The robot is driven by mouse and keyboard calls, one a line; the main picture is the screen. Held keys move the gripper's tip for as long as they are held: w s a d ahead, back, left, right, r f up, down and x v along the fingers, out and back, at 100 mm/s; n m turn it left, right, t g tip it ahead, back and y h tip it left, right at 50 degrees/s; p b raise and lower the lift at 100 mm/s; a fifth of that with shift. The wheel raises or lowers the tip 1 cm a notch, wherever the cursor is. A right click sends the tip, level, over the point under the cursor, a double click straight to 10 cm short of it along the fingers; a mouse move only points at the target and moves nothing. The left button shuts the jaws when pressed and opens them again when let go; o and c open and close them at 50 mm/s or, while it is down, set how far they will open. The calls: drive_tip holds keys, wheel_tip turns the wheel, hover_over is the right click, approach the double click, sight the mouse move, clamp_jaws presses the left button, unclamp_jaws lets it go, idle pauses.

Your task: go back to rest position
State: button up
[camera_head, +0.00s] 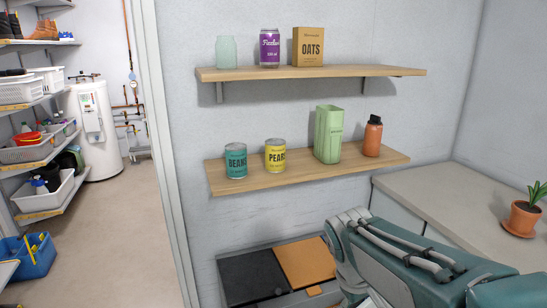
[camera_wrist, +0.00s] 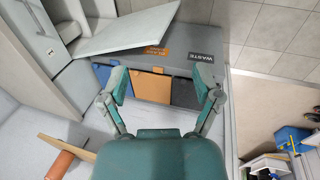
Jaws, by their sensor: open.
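My gripper (camera_wrist: 163,90) shows in the wrist view with its two teal fingers spread wide and nothing between them. Beyond the fingers is a waste unit (camera_wrist: 207,58) with blue, orange and dark fronts. In the head view my arm crosses the lower right, below the shelves, and the gripper itself does not show there. The lower shelf (camera_head: 225,188) holds a beans can (camera_head: 236,161), a pears can (camera_head: 275,156), a green container (camera_head: 328,134) and an orange bottle (camera_head: 373,136).
The upper shelf (camera_head: 350,71) holds a pale jar (camera_head: 226,52), a purple can (camera_head: 269,48) and an oats box (camera_head: 308,47). A counter (camera_head: 450,190) with a potted plant (camera_head: 522,217) stands at right. The floor (camera_head: 110,235) through the doorway at left is mostly clear.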

drive_tip(key=s+r+m+t+y, duration=0.2)
drive_tip(key=s+m+t, duration=0.2)
drive_tip(key=s, duration=0.7)
drive_tip(key=shift+s+a+r+y, duration=0.25)
drive_tip(key=shift+s+a+y, duration=0.1)
drive_tip(key=shift+a+y, duration=0.05)
